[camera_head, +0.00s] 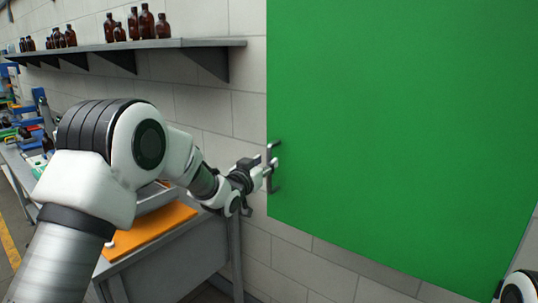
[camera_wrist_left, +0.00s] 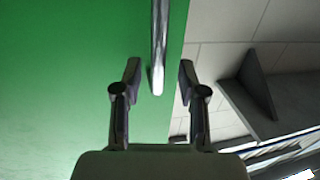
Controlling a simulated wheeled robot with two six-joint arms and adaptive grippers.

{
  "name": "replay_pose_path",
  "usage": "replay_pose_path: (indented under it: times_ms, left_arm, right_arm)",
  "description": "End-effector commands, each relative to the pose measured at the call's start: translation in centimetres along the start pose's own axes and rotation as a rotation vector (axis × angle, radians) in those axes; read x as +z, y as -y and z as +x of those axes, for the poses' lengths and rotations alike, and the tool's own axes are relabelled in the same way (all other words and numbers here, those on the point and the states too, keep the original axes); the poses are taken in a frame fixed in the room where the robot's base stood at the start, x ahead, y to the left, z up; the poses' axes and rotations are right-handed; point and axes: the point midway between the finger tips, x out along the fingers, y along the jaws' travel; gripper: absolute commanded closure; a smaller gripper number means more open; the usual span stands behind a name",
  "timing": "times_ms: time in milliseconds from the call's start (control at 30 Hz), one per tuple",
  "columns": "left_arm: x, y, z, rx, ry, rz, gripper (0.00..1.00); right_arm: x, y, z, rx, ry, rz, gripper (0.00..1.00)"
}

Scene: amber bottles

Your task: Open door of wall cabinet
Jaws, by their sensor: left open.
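The wall cabinet's green door (camera_head: 400,110) fills the right half of the head view and looks closed. Its dark bar handle (camera_head: 271,167) is near the door's left edge. My left gripper (camera_head: 268,172) is at the handle. In the left wrist view, my left gripper (camera_wrist_left: 158,75) is open, and the metal handle (camera_wrist_left: 159,45) reaches down between its two fingertips with gaps on both sides. The green door (camera_wrist_left: 70,80) lies behind. My right gripper is not seen; only a bit of my right arm shows at the lower right corner of the head view.
A wall shelf (camera_head: 190,43) with several amber bottles (camera_head: 146,22) is at the upper left. Below it is a workbench (camera_head: 165,257) with an orange mat (camera_head: 150,232).

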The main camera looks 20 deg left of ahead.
Motion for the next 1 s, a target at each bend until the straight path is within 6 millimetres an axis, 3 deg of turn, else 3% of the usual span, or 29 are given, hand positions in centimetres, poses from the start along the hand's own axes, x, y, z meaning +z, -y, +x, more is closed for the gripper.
replay_pose_path:
  times_ms: [200,433,467,567,1000]
  left_arm:
    - [-0.1,-0.1,2.9,0.001,0.001,0.001,0.59]
    - [0.1,-0.1,3.0,0.001,0.001,0.000,0.59]
    - [0.1,-0.1,3.0,0.001,0.001,0.000,0.66]
    - [0.1,-0.1,3.0,0.001,0.001,0.001,1.00]
    - [0.1,-0.4,3.4,-0.009,0.001,0.002,1.00]
  right_arm:
    - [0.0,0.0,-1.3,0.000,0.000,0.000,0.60]
    - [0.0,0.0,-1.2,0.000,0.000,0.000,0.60]
    - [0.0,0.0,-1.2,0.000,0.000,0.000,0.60]
    - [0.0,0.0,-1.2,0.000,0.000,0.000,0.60]
    - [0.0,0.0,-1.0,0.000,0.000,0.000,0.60]
